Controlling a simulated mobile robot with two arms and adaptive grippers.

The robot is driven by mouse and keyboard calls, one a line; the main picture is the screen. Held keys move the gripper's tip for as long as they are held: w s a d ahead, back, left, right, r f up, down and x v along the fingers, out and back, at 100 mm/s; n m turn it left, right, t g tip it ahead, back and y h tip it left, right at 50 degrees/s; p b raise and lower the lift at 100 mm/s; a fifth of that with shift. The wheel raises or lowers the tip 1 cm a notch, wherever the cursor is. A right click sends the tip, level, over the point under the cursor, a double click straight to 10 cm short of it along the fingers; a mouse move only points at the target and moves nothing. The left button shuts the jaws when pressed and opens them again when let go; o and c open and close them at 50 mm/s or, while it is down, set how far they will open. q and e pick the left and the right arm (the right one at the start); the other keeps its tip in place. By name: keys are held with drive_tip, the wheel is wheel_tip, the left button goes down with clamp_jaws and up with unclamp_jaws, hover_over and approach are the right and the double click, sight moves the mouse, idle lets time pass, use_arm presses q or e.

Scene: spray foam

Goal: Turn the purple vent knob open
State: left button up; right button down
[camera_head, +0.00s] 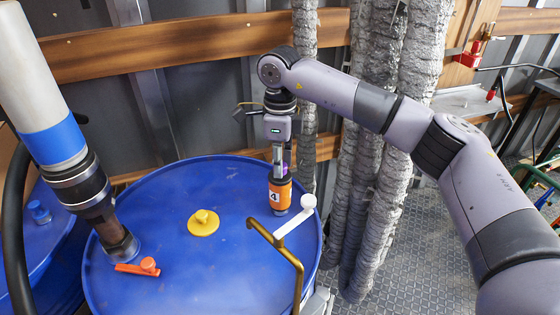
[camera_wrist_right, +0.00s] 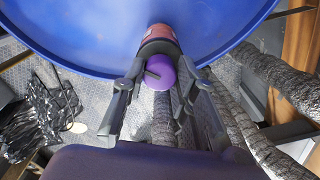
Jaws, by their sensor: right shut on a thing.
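The purple vent knob (camera_wrist_right: 160,72) sits at the end of an orange fitting in the right wrist view. Only a sliver of purple shows in the head view, beside my gripper's fingers. The orange fitting (camera_head: 280,196) carries a white label with a 4 and stands near the right side of the blue drum lid (camera_head: 170,235). My right gripper (camera_wrist_right: 158,84) has its two fingers on either side of the purple knob and is shut on it. A dark slot or bar marks the knob's face. My left gripper is not in view.
A brass pipe with a white lever (camera_head: 295,222) stands close in front of the fitting. A yellow cap (camera_head: 203,222) and an orange-red handle (camera_head: 140,268) are on the lid. A thick white-and-blue pipe (camera_head: 50,110) rises at left. Silver-wrapped hoses (camera_head: 385,180) hang at right.

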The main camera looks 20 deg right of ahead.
idle(0.6)
drive_tip(key=c, duration=1.3)
unclamp_jaws()
wheel_tip(320, 180, up, 12)
drive_tip(key=shift+r, duration=0.1)
